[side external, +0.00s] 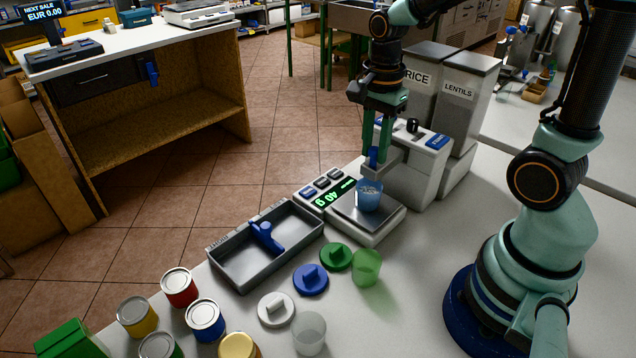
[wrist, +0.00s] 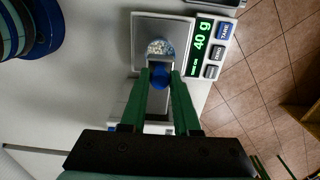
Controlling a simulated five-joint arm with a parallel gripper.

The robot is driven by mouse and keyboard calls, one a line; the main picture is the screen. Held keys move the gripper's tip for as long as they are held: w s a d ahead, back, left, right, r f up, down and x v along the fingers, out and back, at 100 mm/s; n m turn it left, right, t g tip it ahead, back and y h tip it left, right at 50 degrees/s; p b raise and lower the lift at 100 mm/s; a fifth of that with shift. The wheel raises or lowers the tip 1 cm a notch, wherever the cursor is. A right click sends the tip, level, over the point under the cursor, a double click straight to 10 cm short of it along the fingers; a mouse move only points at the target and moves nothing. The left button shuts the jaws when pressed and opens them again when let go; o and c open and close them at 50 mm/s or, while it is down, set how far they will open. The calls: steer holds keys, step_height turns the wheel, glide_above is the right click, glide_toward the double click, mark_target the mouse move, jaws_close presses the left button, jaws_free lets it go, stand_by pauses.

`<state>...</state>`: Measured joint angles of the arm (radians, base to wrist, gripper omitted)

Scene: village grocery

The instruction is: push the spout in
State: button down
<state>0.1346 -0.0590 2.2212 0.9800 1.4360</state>
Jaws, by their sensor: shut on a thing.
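The grey dispenser (side external: 405,175) stands behind the scale, with its spout (side external: 385,152) reaching out over the scale. My gripper (side external: 376,158) points down at the spout, its green fingers shut on the blue spout tab (side external: 373,157). The wrist view shows the blue tab (wrist: 160,75) between the fingertips. A translucent blue cup (side external: 369,197) with pale grains in it stands upright on the scale plate (side external: 350,211), below the spout. The scale display (side external: 333,193) reads 40 g. The fingers partly hide the spout, so I cannot tell how far out it is.
RICE (side external: 425,85) and LENTILS (side external: 468,95) bins stand behind the dispenser. In front are a grey tray (side external: 225,272) with a blue scoop (side external: 265,236), green (side external: 336,256), blue (side external: 311,279) and white (side external: 276,309) lids, a green cup (side external: 366,267), a clear cup (side external: 309,333) and several cans.

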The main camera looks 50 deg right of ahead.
mark_target(395, 148)
steer(key=shift+d, duration=3.95)
steer(key=c, duration=0.6)
jaws_free()
step_height(395, 148, up, 7)
steer(key=s+a+r+n+t, duration=0.2)
steer(key=a+n+t, duration=0.3)
steer(key=a+n, duration=0.7)
steer(key=n, duration=0.6)
steer(key=shift+s+t, duration=0.25)
steer(key=shift+t, duration=0.05)
